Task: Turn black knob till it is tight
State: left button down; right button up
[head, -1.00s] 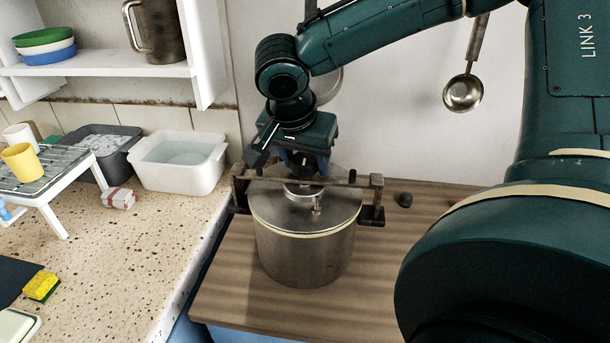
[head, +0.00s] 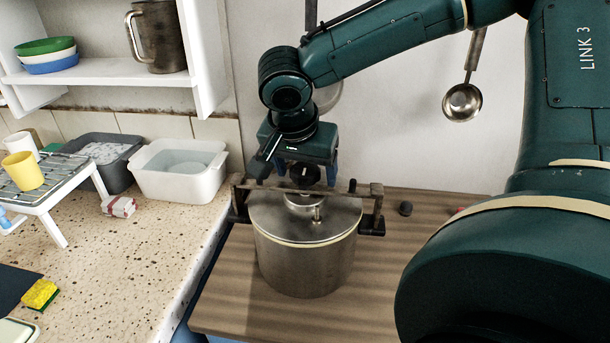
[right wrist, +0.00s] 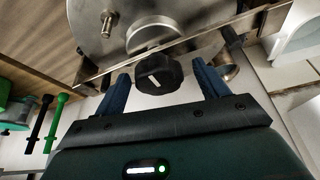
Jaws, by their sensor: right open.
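The black knob (head: 303,175) stands above the middle of the lid of a steel pot (head: 306,262), at the metal crossbar (head: 344,193) that spans the lid. In the right wrist view the knob (right wrist: 158,73) is ribbed, with a white mark on its face. My right gripper (head: 304,180) is over the pot, pointing down. In the right wrist view its two blue fingers (right wrist: 162,75) are spread to either side of the knob, with gaps between. The side clamp (head: 372,214) hangs at the pot's right rim. My left gripper is not in view.
A speckled counter (head: 130,270) at left holds a white basin (head: 177,185) and a rack (head: 50,190). A ladle (head: 462,102) hangs on the wall.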

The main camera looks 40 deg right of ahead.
jog(key=n+p, duration=0.1)
jog(key=n, duration=0.1)
jog(key=n+t+y, duration=0.1)
jog(key=shift+r+n+p, duration=0.35)
jog(key=shift+n+p, duration=0.05)
jog(key=n+y+p, duration=0.1)
jog(key=n+p, duration=0.1)
jog(key=n, duration=0.1)
jog(key=shift+r+t, duration=0.1)
jog(key=shift+t, duration=0.3)
jog(key=n+y+p, duration=0.1)
jog(key=n+p, duration=0.2)
jog(key=n+y+p, duration=0.1)
jog(key=n+p, duration=0.3)
jog(key=shift+y, duration=0.3)
jog(key=shift+f+n+p, duration=0.3)
jog(key=shift+n+p, duration=0.25)
jog(key=shift+n, duration=0.15)
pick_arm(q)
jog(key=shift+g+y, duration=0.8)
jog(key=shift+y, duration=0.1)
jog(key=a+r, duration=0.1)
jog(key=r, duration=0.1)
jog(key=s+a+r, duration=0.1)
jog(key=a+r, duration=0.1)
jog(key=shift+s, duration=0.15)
pick_arm(e)
jog(key=shift+f+y, duration=0.15)
jog(key=shift+y, duration=0.15)
jog(key=shift+c, duration=0.3)
